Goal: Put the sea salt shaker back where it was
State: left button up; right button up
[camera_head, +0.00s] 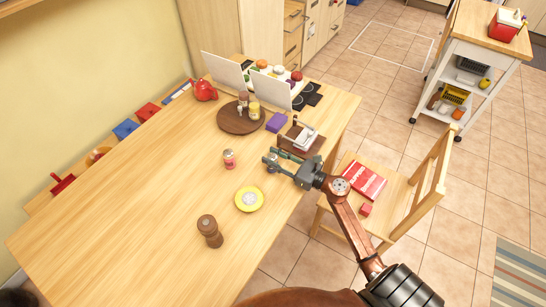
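A small jar with a pink-red label (229,160) stands upright alone on the wooden table (130,220); its label is too small to read. A round dark wooden turntable (229,124) behind it bears several small shakers and jars, among them a yellowish one (254,111). I cannot tell which is the sea salt shaker. My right gripper (271,160) is over the table's right side, to the right of the pink-labelled jar and apart from it. Its fingers look spread, with nothing visible between them. My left gripper is out of view.
A chair (402,212) with a red book stands right. The table's left half is clear.

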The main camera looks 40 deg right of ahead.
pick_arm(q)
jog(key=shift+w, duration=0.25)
pick_arm(e)
jog(key=o, duration=0.4)
jog(key=shift+r, duration=0.2)
pick_arm(q)
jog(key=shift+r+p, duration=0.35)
jog(key=shift+p, duration=0.05)
pick_arm(e)
jog(key=v, duration=1.2)
jog(key=shift+f, duration=0.1)
